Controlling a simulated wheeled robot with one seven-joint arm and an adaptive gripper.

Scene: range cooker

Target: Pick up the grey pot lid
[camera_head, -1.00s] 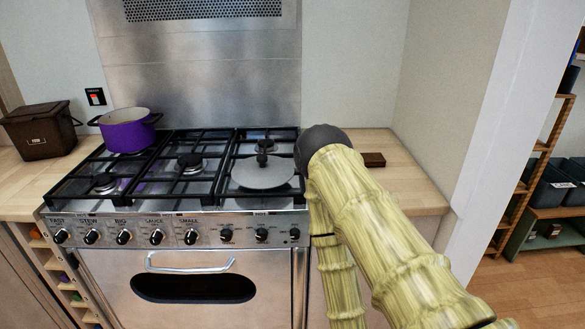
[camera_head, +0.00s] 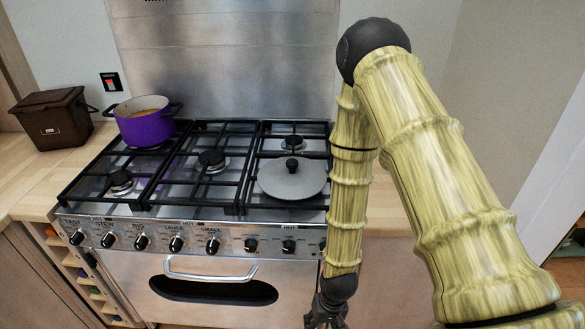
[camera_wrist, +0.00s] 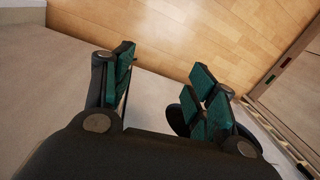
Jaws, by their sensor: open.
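The grey pot lid (camera_head: 293,181) is round and flat with a dark knob (camera_head: 292,165) on top. It rests on the front right burner grate of the cooker (camera_head: 210,213) in the head view. My gripper (camera_head: 325,318) hangs at the bottom edge of the head view, low in front of the cooker and well below the lid. Its tips are cut off there. In the wrist view my gripper (camera_wrist: 160,95) shows its green-padded fingers spread apart with nothing between them. The lid is not in the wrist view.
A purple pot (camera_head: 147,122) stands on the back left burner. A brown bin (camera_head: 53,118) is on the left counter. Control knobs and an oven handle (camera_head: 212,270) are on the cooker front. Wooden floor (camera_wrist: 190,35) shows in the wrist view.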

